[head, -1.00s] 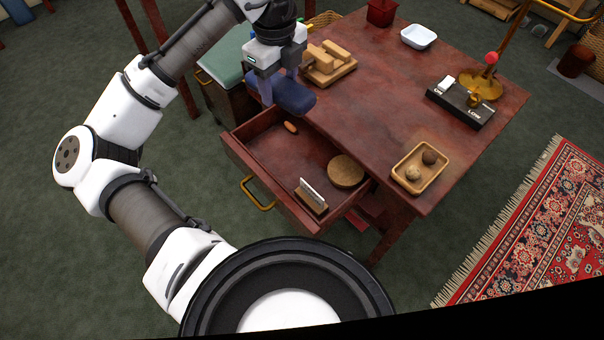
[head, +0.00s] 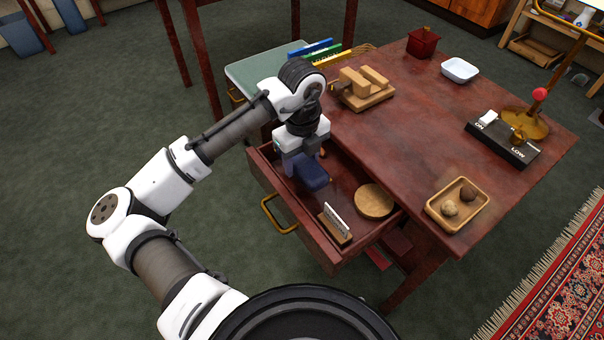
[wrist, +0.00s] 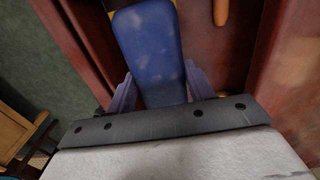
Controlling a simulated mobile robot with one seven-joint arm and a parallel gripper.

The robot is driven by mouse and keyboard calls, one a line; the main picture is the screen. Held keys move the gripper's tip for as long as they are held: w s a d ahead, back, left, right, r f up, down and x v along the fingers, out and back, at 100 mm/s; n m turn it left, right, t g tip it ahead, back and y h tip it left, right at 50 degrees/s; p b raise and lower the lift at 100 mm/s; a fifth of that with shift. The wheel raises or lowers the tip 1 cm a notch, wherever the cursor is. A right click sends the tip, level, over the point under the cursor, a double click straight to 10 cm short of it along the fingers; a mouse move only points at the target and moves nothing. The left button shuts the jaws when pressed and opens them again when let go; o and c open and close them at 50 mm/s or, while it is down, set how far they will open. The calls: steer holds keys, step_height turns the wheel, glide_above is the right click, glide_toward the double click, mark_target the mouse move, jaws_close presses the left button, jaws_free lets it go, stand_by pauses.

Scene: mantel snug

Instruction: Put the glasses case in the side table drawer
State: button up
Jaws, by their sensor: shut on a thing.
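The blue glasses case (head: 312,174) is in my gripper (head: 300,168), over the open side table drawer (head: 335,254). In the wrist view the case (wrist: 150,45) sits between the two fingers (wrist: 160,92), which press on its sides. The drawer's reddish wood floor and walls show around the case there. I cannot tell whether the case touches the drawer floor. The drawer is pulled out from the dark red side table (head: 410,120).
The drawer also holds a round wooden disc (head: 374,201), a small stand with a white card (head: 336,222), and an orange-brown item (wrist: 221,12). On the tabletop are a wooden block stand (head: 364,90), a tray with two round things (head: 457,204) and a black switch box (head: 503,138).

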mark_target(302, 159)
steer(key=shift+f+b, duration=0.45)
steer(key=shift+f, duration=1.8)
steer(key=shift+f, duration=0.2)
steer(key=o, duration=1)
steer(key=shift+r, duration=0.1)
step_height(302, 159, up, 12)
steer(key=p, duration=0.2)
steer(key=shift+r+p, duration=0.15)
steer(key=shift+p, duration=0.2)
